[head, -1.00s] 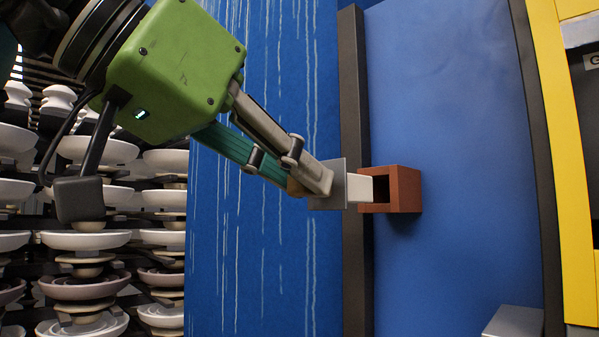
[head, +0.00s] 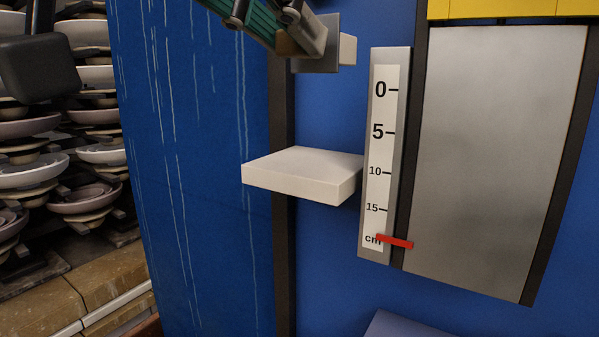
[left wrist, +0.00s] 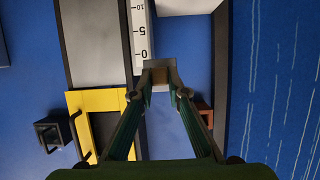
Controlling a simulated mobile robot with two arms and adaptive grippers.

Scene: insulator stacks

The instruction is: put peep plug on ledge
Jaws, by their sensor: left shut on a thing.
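The peep plug (head: 330,45), a grey plate with a white block end, is at the top of the head view. My left gripper (head: 303,35) is shut on it, and only its fingers show there. The plug also shows between the fingertips in the left wrist view (left wrist: 158,68). The white ledge (head: 300,172) sticks out from the blue wall below the plug, with a clear gap between them. Its top is bare. Part of the ledge shows at the top of the left wrist view (left wrist: 188,7). My right gripper is out of view.
A centimetre scale (head: 380,150) with a red pointer (head: 394,241) stands right of the ledge, beside a grey metal panel (head: 490,150). A red-brown socket (left wrist: 204,117) shows in the left wrist view. Insulator stacks (head: 95,155) stand at the left.

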